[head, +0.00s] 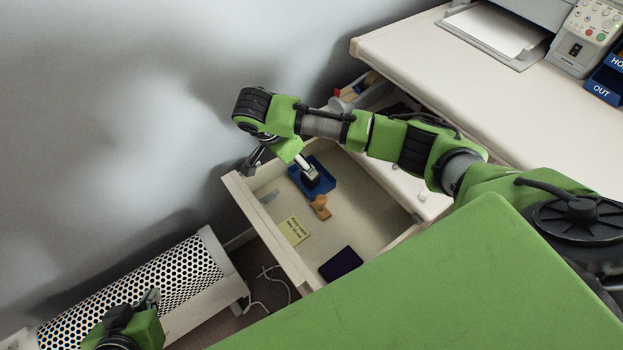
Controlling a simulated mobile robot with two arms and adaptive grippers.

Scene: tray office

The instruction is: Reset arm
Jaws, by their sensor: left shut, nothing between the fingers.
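My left gripper (150,299) is at the lower left, beside the perforated white panel. Its dark fingers are shut and empty. My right arm reaches in from the right, above the open drawer (375,213). My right gripper (254,160) is near the drawer's far left corner. It is partly hidden by its own wrist, and its finger opening is unclear. Below that wrist, a black and grey stamp-like object (311,177) is at a blue tray (325,183) in the drawer. I cannot tell whether the gripper touches it.
The drawer also holds a wooden stamp (320,207), a yellow note (293,230) and a dark pad (341,263). A perforated white panel (140,285) stands left of it. A white desk (480,85) with a printer (540,12) is at upper right. A white cable (268,284) lies below.

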